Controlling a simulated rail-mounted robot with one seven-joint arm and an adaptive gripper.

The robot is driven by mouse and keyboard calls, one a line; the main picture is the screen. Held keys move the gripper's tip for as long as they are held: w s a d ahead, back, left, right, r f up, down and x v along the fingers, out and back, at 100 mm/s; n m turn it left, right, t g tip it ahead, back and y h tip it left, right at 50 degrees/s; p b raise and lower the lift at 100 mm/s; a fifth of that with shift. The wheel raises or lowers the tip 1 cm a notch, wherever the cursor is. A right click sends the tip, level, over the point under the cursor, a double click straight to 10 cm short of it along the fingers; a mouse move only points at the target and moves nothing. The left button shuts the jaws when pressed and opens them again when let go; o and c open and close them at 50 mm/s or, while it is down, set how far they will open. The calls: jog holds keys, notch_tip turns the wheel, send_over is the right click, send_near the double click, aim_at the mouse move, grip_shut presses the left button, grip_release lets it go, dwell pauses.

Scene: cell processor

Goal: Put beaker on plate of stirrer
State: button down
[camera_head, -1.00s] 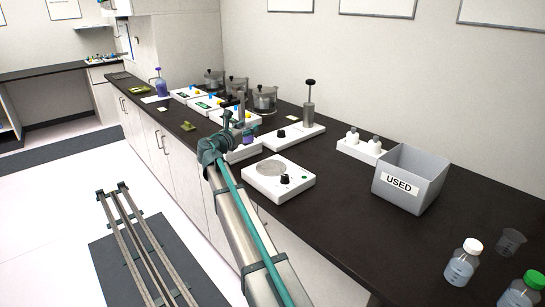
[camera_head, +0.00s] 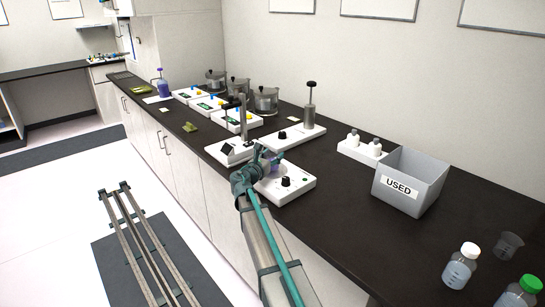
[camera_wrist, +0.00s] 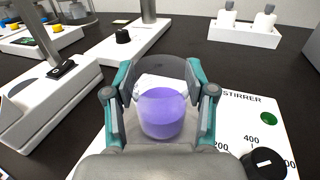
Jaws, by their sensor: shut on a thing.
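The beaker (camera_wrist: 161,112) is clear and holds purple liquid. In the wrist view it stands upright between the two fingers of my gripper (camera_wrist: 160,100), which is shut on it. The stirrer (camera_wrist: 225,110) is a white box with a printed label, a black knob and a green button. Its round grey plate (camera_wrist: 176,69) shows behind and around the beaker. The beaker is over the plate; I cannot tell whether its base touches it. In the head view my gripper (camera_head: 264,163) is above the left part of the stirrer (camera_head: 297,190) and hides most of the plate.
A white device with a metal post (camera_head: 241,125) stands close to the left of my gripper. Another white device with a metal cylinder (camera_head: 309,112) is behind. A grey "USED" bin (camera_head: 418,205) and a white bottle holder (camera_head: 350,152) stand to the right. Dark counter is clear between them.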

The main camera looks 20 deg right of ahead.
jog(key=shift+f, duration=0.2)
jog(key=shift+f, duration=0.2)
jog(key=shift+c, duration=1.8)
grip_release()
jog(key=shift+r, duration=0.1)
jog(key=shift+s+r, duration=0.1)
jog(key=shift+r, duration=0.05)
jog(key=b+v, duration=0.2)
jog(key=v, duration=1)
